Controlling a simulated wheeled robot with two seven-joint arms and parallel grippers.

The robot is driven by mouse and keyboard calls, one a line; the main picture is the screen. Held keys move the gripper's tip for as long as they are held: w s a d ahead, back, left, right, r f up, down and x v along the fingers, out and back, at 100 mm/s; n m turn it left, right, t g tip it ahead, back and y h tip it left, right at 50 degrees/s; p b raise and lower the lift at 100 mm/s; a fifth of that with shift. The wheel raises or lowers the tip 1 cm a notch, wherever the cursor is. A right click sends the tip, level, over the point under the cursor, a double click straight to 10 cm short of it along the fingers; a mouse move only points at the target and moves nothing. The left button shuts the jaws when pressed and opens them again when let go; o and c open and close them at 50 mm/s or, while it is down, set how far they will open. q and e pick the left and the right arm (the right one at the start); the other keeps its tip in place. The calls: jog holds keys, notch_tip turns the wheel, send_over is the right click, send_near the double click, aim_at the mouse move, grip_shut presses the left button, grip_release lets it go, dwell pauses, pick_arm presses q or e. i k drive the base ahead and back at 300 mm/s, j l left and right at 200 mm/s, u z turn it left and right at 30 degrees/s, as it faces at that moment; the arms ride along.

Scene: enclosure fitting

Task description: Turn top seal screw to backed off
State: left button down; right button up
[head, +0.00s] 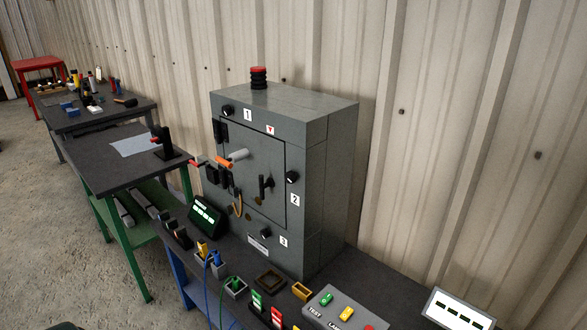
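A grey enclosure (331,150) stands on the dark bench against the wall. A black screw knob (228,110) sits at the upper left of its front, beside the label 1 (248,115); it appears to be the top seal screw. Its turn position is too small to read. A similar black knob (292,177) is near label 2 on the right, and another (266,233) is near label 3 at the bottom. The enclosure door (262,155) looks closed. Neither of my grippers shows in the head view.
A red-and-black beacon (259,77) stands on the enclosure. Grey and orange handles (238,155) stick out from the door. The bench in front holds small trays, a dark display (207,215), a button box (342,312) and a white-framed panel (458,310). Other tables stand at left.

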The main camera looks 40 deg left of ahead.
aim_at(226, 111)
jog(key=u, duration=1.55)
jog(key=i+j, duration=0.15)
